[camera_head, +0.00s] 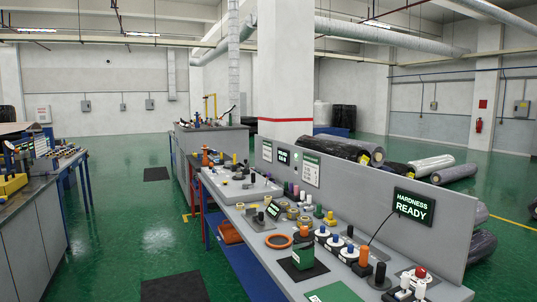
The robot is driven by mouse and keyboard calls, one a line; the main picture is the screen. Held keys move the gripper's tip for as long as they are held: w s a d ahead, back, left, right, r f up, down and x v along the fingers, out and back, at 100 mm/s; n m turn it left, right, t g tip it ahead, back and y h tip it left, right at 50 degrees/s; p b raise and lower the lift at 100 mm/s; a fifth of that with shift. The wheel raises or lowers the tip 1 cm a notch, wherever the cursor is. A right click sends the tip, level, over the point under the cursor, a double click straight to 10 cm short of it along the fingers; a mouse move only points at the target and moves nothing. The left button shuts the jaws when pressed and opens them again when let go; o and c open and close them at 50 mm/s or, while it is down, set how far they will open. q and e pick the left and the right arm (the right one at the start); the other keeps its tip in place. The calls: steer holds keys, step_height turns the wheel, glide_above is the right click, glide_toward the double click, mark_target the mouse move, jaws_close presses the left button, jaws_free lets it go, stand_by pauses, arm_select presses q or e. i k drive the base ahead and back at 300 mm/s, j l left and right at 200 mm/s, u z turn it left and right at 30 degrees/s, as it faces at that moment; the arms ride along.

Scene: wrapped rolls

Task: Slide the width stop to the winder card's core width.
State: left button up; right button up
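Neither of my grippers is in view. A long grey workbench (262,256) runs from the middle to the lower right, with an upright grey panel along its back. A white card with a green heading (311,170) is fixed to this panel, and a smaller card (267,150) is further left. Their print is too small to read, so I cannot tell which is the winder card. A pale raised plate with small knobs (228,186) lies at the bench's far end. I cannot make out which part is the width stop.
A dark screen reading "HARDNESS READY" (413,207) stands at the right. A green box (303,257), an orange ring (278,241) and several knobbed blocks crowd the bench. Another cluttered bench (32,205) is at left. Wrapped rolls (432,164) lie behind. Green floor between benches is mostly open.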

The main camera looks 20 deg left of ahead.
mark_target(350, 228)
steer(key=i+j+u, duration=0.25)
steer(key=i+j, duration=0.15)
steer(key=i+j+u, duration=0.55)
steer(key=i, duration=0.3)
steer(key=i+j+u, duration=0.15)
steer(key=i+u, duration=0.15)
steer(key=i, duration=0.2)
steer(key=i+u, duration=0.25)
steer(key=i, duration=0.2)
steer(key=i+j+z, duration=0.2)
steer(key=i+z, duration=0.25)
steer(key=i, duration=0.25)
steer(key=i+j+z, duration=0.45)
steer(key=i, duration=0.2)
steer(key=i+j+z, duration=0.45)
steer(key=i+j, duration=0.15)
